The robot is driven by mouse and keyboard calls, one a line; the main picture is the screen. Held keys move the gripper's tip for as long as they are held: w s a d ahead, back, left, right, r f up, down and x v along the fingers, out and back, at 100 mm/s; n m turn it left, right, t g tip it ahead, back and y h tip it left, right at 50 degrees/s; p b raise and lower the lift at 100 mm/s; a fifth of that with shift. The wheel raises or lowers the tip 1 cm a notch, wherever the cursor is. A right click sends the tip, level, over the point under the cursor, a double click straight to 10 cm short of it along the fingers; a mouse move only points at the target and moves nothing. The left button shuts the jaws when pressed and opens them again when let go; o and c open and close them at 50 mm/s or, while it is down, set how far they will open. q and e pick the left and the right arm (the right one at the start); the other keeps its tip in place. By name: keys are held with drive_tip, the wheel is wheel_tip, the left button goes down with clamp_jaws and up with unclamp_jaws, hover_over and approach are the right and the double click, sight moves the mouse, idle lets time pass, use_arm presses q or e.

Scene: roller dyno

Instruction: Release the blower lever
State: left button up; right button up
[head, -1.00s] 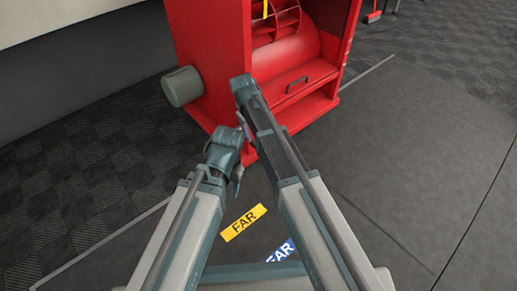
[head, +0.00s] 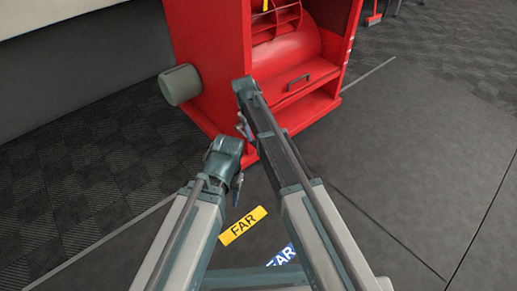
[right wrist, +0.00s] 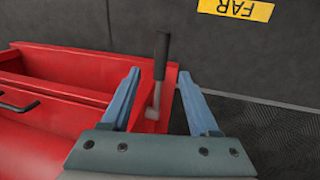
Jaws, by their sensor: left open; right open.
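The blower (head: 215,60) is a large red cabinet with a round fan guard, at the top middle of the head view. In the right wrist view, a lever with a black grip (right wrist: 161,57) and a grey stem rises from the red blower's edge (right wrist: 70,66). My right gripper (right wrist: 160,75) is open, with one blue finger on each side of the lever in the picture and a visible gap on both sides. The lever is hidden in the head view. My left gripper (head: 238,190) is open and empty over the floor, in front of the blower.
A grey-green cylinder (head: 181,86) sticks out of the blower's left side. A red drawer with a dark handle (head: 298,83) is below the fan. Open floor extends at right.

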drive_tip(key=f+b, duration=0.2)
drive_tip(key=d+f+b, duration=0.1)
drive_tip(key=f+b, duration=0.1)
drive_tip(key=f, duration=0.1)
drive_tip(key=w+f+b, duration=0.1)
drive_tip(key=f+b, duration=0.1)
drive_tip(key=f, duration=0.1)
drive_tip(key=shift+d+b, duration=0.15)
drive_tip(key=shift+b, duration=0.25)
drive_tip(key=shift+r, duration=0.1)
drive_tip(key=shift+c, duration=0.2)
clamp_jaws()
drive_tip(key=shift+w+d, duration=0.1)
drive_tip(key=shift+d, duration=0.05)
idle(0.5)
drive_tip(key=shift+r, duration=0.1)
